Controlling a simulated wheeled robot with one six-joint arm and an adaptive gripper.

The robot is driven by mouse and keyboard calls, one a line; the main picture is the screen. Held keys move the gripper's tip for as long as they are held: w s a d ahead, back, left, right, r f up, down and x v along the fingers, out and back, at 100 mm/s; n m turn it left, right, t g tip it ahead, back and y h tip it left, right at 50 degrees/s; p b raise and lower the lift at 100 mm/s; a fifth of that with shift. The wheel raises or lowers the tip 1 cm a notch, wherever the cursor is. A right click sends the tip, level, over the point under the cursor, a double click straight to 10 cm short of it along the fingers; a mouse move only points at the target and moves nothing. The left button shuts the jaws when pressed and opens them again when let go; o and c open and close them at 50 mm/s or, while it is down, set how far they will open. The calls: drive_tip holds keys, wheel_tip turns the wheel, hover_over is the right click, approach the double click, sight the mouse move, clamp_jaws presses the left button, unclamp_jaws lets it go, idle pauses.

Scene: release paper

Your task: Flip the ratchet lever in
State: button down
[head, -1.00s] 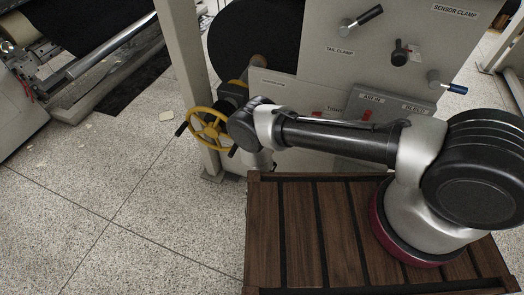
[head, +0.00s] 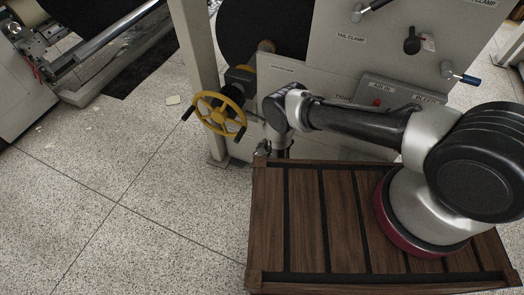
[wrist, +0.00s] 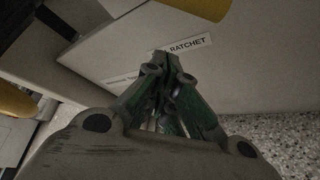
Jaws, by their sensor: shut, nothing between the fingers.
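In the wrist view my gripper (wrist: 165,60) is shut with its green-sided fingers together. Its tips overlap the left end of the white RATCHET label (wrist: 188,43) on a pale panel. I cannot make out the ratchet lever; the fingers and palm may cover it. In the head view my wrist is in front of the machine's lower panel, right of the yellow handwheel (head: 220,113). My gripper there points down and is mostly hidden behind the arm and the wooden deck's edge.
A pale machine post (head: 198,70) stands behind the handwheel. The upper panel has a TAIL CLAMP label (head: 350,38), a black knob (head: 412,44) and a blue-tipped lever (head: 460,75). A grey AIR IN box (head: 400,90) is below. Speckled floor (head: 110,190) at left is mostly open.

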drive_tip(key=shift+s+d+r, duration=0.15)
drive_tip(key=shift+d+r, duration=1.15)
drive_tip(key=shift+r, duration=0.05)
drive_tip(key=shift+s+d+r+n+g+h, duration=0.15)
drive_tip(key=shift+n+g+h, duration=0.15)
drive_tip(key=shift+n+h, duration=0.15)
